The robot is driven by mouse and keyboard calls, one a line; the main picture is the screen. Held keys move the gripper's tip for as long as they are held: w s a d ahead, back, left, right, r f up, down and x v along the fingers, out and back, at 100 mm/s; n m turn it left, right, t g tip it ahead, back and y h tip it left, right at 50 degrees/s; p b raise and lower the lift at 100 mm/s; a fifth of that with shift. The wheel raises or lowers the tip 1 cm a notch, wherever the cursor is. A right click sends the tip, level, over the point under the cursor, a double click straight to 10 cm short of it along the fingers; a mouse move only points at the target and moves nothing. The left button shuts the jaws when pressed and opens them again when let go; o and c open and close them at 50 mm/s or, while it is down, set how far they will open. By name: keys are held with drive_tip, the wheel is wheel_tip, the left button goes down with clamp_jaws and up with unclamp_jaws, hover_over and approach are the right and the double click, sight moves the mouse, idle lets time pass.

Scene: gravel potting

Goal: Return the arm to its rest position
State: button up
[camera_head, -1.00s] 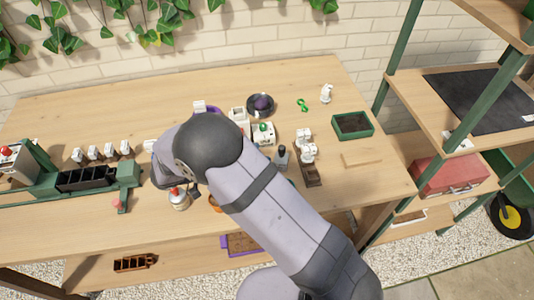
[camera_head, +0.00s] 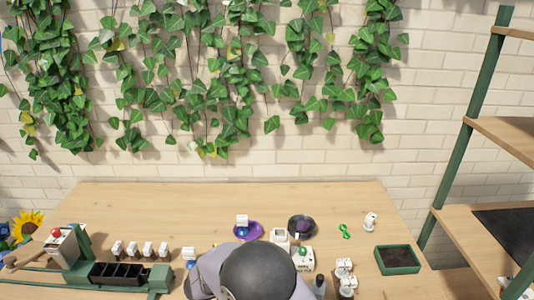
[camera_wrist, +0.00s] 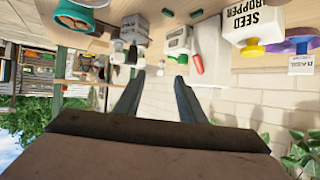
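My arm (camera_head: 257,272) shows at the bottom centre of the head view, over the front of the wooden table (camera_head: 150,205). Its gripper is hidden or out of frame there. In the wrist view, which looks upside down, my gripper (camera_wrist: 157,82) shows two dark fingers set apart. Nothing is visible between them except the background, so it is open and empty. The tabletop objects appear beyond the fingertips.
A green tray of dark soil (camera_head: 397,260), a purple saucer (camera_head: 248,231), a dark bowl (camera_head: 301,226) and a white figure (camera_head: 370,221) stand on the table. A black-celled tray (camera_head: 117,274) is at left. Shelving (camera_head: 470,130) rises at right; the ivy-covered wall stands behind.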

drive_tip(key=w+a+r+n+t+y+p, duration=0.1)
drive_tip(key=w+a+r+n+t+y, duration=0.1)
drive_tip(key=w+a+n+y, duration=0.35)
drive_tip(key=s+d+f+n+g+y+b, duration=0.1)
drive_tip(key=s+d+n+g+y, duration=0.15)
drive_tip(key=s+d, duration=0.45)
drive_tip(key=s+d+n+g+y, duration=0.15)
drive_tip(key=s+d+g, duration=0.25)
drive_tip(key=s, duration=0.8)
drive_tip(key=s+d+f+n+g+y+b, duration=0.1)
drive_tip(key=s+d+n+g, duration=0.15)
drive_tip(key=s+d, duration=0.45)
wheel_tip(320, 180, up, 17)
drive_tip(key=s+a+p, duration=0.1)
drive_tip(key=a+p, duration=0.1)
drive_tip(key=p, duration=1.4)
drive_tip(key=shift+s+a+f+p, duration=0.2)
drive_tip(key=shift+s+a+p, duration=0.1)
drive_tip(key=shift+s+p, duration=0.1)
drive_tip(key=shift+f, duration=0.1)
wheel_tip(320, 180, down, 5)
drive_tip(key=b, duration=0.5)
drive_tip(key=shift+f, duration=0.1)
